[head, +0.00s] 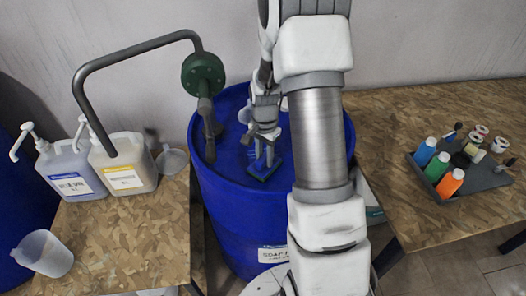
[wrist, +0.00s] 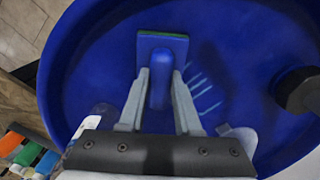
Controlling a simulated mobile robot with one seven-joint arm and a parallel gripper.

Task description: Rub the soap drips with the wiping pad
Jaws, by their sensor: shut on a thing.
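The wiping pad (wrist: 162,48) is a blue block with a green edge and an upright blue handle (wrist: 158,88). My gripper (wrist: 160,80) is shut on that handle. In the head view my gripper (head: 264,142) points down over the drum top, with the pad (head: 264,168) at or just above the lid; I cannot tell if it touches. The soap drips (wrist: 205,92) are several pale blue streaks on the blue drum's lid (wrist: 95,60), just right of the pad and my right finger in the wrist view. My gripper and arm hide part of the lid in the head view.
The blue drum (head: 235,215) stands between two wooden tables. A green and grey pump (head: 203,75) rises from its left side; a dark fitting (wrist: 300,92) shows in the wrist view. Jugs (head: 125,165) stand left. A tray with bottles (head: 450,182) sits right.

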